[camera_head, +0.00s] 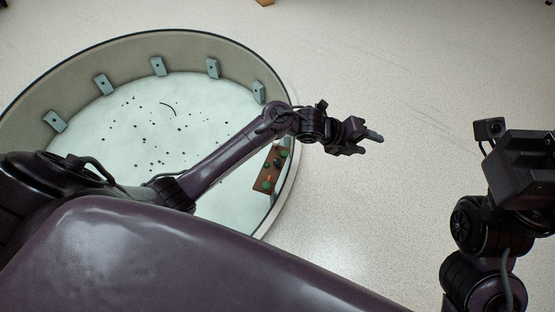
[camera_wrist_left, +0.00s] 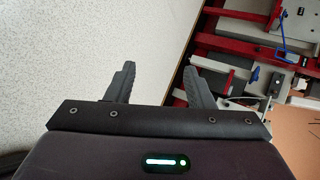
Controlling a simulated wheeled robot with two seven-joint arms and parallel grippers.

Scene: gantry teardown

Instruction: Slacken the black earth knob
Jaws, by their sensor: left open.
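A brown panel (camera_head: 264,182) with green, orange and dark round parts stands inside the right edge of a round tub. A dark part (camera_head: 277,162) near its middle may be the black earth knob; it is too small to be sure. My left gripper (camera_head: 372,138) is beyond the tub's right rim, over bare floor, apart from the panel. In the left wrist view its two fingers (camera_wrist_left: 158,72) are spread with nothing between them. My right arm's end (camera_head: 520,165) is at the right edge; its fingers are not visible.
The tub (camera_head: 70,85) has a pale floor with dark specks and several grey blocks (camera_head: 157,66) along its wall. In the left wrist view, red rails (camera_wrist_left: 240,50), a blue-marked fitting (camera_wrist_left: 285,52) and a brown surface (camera_wrist_left: 298,130) lie right. Speckled floor (camera_head: 420,60) is clear.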

